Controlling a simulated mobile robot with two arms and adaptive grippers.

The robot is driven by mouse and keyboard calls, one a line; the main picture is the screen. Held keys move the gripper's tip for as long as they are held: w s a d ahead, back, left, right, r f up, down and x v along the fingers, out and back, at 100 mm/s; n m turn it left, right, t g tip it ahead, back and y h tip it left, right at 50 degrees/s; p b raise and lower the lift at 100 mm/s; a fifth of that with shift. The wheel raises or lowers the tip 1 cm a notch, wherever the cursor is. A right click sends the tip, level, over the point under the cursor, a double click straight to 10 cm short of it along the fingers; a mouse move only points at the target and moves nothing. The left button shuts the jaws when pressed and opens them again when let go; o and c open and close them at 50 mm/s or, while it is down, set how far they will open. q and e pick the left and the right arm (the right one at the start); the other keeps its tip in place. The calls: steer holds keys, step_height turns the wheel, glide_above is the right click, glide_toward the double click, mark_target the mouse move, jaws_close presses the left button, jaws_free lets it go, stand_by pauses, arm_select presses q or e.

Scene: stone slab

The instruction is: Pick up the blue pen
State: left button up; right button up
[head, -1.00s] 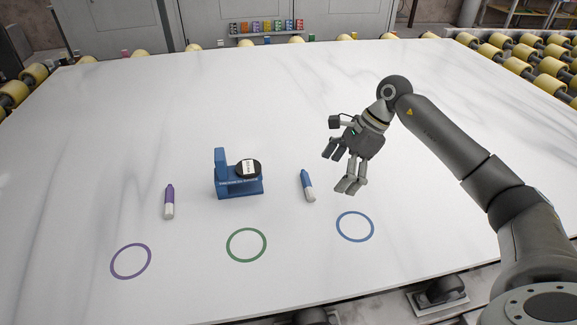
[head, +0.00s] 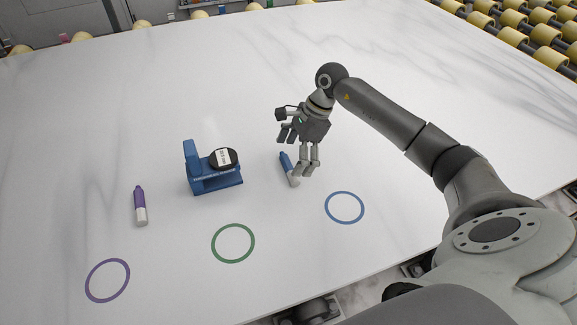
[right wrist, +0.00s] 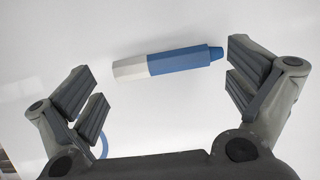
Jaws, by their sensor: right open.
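The blue pen (head: 286,162), blue with a white end, lies on the white slab just right of the blue stand. My right gripper (head: 296,155) is open above the pen, and one finger hides part of its white end. In the right wrist view the pen (right wrist: 170,63) lies crosswise beyond the open fingers, blue end to the right. The fingers of my right gripper (right wrist: 165,92) are apart with nothing between them. My left gripper is not in view.
A blue stand (head: 215,184) holding a black roll (head: 223,158) is left of the pen. A purple pen (head: 140,205) lies farther left. Purple (head: 107,280), green (head: 233,243) and blue (head: 345,207) rings mark the front of the slab (head: 420,100). Yellow rollers (head: 548,55) line the back right.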

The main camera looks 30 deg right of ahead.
mark_target(288, 167)
steer(key=x, duration=0.3)
steer(key=shift+a+f, duration=0.1)
steer(key=c, duration=0.6)
steer(key=shift+s, duration=0.1)
